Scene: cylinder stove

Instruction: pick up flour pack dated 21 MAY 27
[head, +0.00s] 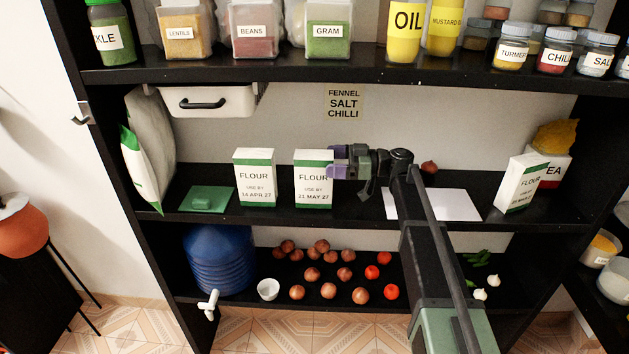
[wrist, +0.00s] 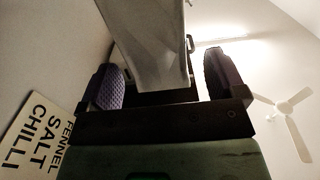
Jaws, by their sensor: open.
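The flour pack marked 21 MAY 27 (head: 312,188) stands upright on the middle shelf in the head view. It is white with green bands. My gripper (head: 336,161) is at its upper right side, and the purple-padded fingertip overlaps the pack's right edge in the picture. Whether it touches the pack I cannot tell. In the wrist view my gripper (wrist: 163,82) is open, with a purple-padded finger on the left and a dark one on the right. A pale grey shape (wrist: 152,40) shows beyond and between the fingers; I cannot tell what it is.
A flour pack dated 14 APR 27 (head: 255,180) stands to the left. Another flour pack (head: 520,184) leans at the right. A white drawer (head: 208,101) hangs above left. A green item (head: 207,199) and a white sheet (head: 440,204) lie on the shelf.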

